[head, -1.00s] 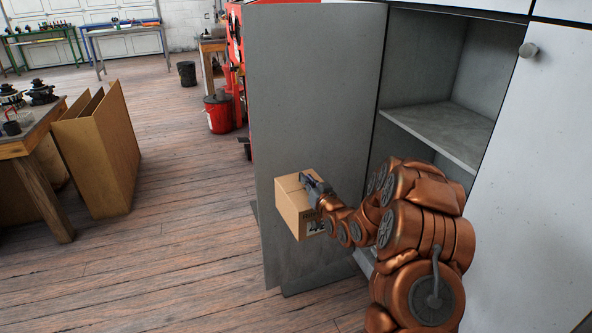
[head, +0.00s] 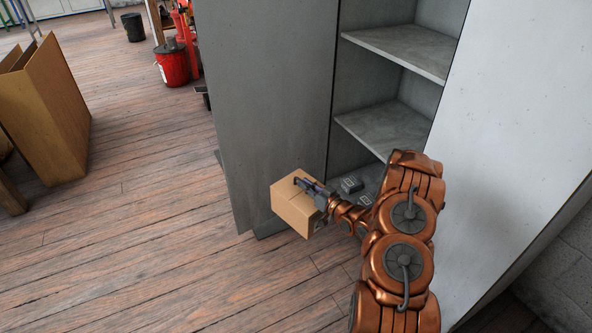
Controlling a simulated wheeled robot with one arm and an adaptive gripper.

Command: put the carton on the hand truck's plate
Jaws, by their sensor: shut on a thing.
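The carton (head: 293,210) is a small brown cardboard box in the head view. My gripper (head: 306,186) is shut on its upper right side and holds it in front of the grey cabinet's open door. The far side of the carton is hidden. I cannot tell how high it is above the floor. The hand truck and its plate are not recognisable in this view.
The grey cabinet (head: 400,50) stands open with shelves, and its door (head: 275,100) stands behind the carton. A large open cardboard box (head: 55,110) and a red bucket (head: 172,65) stand at the left. The wooden floor (head: 150,220) between is clear.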

